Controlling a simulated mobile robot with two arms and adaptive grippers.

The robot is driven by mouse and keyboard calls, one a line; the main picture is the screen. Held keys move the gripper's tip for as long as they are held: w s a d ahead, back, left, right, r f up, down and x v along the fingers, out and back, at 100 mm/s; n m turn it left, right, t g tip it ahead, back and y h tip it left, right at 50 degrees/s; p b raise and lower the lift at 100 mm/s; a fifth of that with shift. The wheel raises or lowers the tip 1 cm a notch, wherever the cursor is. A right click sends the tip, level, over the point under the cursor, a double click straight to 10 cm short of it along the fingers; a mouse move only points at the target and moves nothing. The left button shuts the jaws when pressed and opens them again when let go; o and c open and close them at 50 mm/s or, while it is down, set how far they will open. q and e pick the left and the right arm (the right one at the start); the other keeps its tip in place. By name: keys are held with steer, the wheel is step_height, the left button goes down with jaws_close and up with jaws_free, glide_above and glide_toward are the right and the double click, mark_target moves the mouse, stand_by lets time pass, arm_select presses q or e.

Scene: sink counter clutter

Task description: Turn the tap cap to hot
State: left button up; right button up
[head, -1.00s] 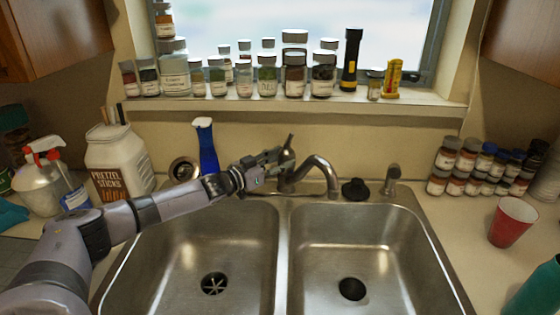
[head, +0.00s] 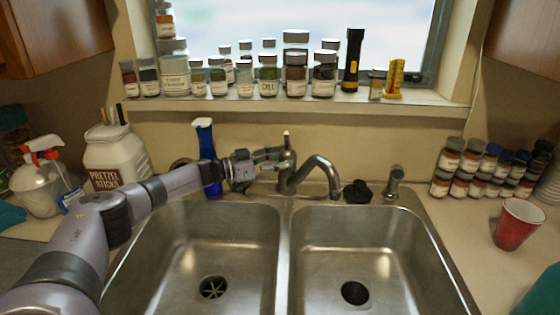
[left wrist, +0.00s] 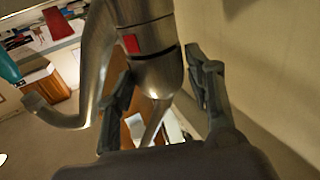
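The tap has a grey metal body with a cap (head: 287,145) on top, standing nearly upright behind the divider between the two basins. Its curved spout (head: 318,168) reaches to the right. My left gripper (head: 272,159) comes in from the left at the cap. In the left wrist view the cap (left wrist: 145,65) carries a red mark and sits between the two spread fingers (left wrist: 162,92), one on each side. The fingers look open around it; whether either touches is not clear. My right gripper is not in view.
A blue bottle (head: 208,160) stands just behind my left forearm. A black stopper (head: 357,191) and a small dispenser (head: 393,184) are right of the spout. Jars line the window sill. A red cup (head: 518,224) stands at the right. Both basins are empty.

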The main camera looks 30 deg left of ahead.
arm_select(q)
steer(key=shift+o, duration=0.3)
steer(key=shift+f, duration=0.1)
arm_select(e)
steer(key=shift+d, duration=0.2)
arm_select(q)
steer(key=shift+s, duration=0.1)
steer(key=v, duration=1.2)
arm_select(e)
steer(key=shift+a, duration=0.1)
arm_select(q)
steer(key=shift+d, duration=0.1)
